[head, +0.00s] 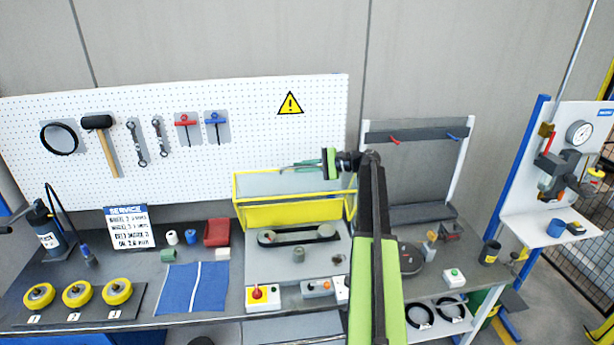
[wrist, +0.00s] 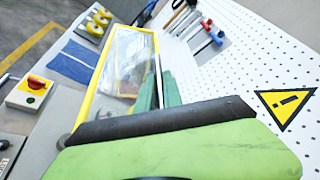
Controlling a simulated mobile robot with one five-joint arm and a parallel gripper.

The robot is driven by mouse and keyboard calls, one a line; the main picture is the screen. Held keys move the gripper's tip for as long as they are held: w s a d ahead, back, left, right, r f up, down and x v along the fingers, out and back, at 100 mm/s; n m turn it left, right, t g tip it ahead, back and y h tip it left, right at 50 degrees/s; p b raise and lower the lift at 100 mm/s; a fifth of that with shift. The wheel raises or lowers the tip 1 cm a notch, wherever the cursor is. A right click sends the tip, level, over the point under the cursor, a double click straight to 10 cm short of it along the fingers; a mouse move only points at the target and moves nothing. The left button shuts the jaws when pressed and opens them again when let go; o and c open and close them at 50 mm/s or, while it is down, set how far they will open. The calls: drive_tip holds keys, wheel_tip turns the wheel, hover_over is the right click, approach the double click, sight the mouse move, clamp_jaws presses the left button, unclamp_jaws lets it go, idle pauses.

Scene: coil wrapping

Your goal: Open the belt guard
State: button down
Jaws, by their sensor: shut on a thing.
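The belt guard (head: 290,217) is a yellow frame with clear panels. It stands raised at the back of the grey machine plate, and the belt with its pulleys (head: 298,235) lies uncovered in front of and below it. In the wrist view the guard (wrist: 152,38) runs away from my gripper, with the clear panel inside the yellow frame. My gripper (head: 305,165) is at the guard's upper edge, near its right end, shut on it. My green fingers (wrist: 160,92) show beside the frame in the wrist view; the exact contact is partly hidden.
A red rotary switch (head: 257,293) on a yellow box sits at the bench's front. A blue cloth (head: 193,287), a red bin (head: 216,232) and yellow wheels (head: 78,293) lie to the left. The pegboard (head: 230,150) stands close behind the guard.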

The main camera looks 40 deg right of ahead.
drive_tip(key=shift+w+d+r+p, duration=0.35)
drive_tip(key=shift+w+r, duration=0.1)
drive_tip(key=shift+w, duration=0.25)
drive_tip(key=shift+w+d+r+p, duration=0.25)
drive_tip(key=shift+w+r, duration=0.2)
drive_tip(key=shift+w, duration=0.25)
drive_tip(key=shift+w+d+r+p, duration=0.25)
drive_tip(key=shift+w+d+r, duration=0.2)
drive_tip(key=shift+w, duration=0.25)
drive_tip(key=shift+a, duration=0.1)
drive_tip(key=c, duration=1.5)
unclamp_jaws()
drive_tip(key=shift+s+d+r, duration=0.1)
drive_tip(key=shift+s+d, duration=0.15)
drive_tip(key=shift+d, duration=0.05)
drive_tip(key=p+v, duration=0.1)
drive_tip(key=v, duration=0.4)
drive_tip(key=p+v, duration=0.1)
drive_tip(key=v, duration=0.5)
drive_tip(key=shift+s+d, duration=0.1)
drive_tip(key=shift+s, duration=0.1)
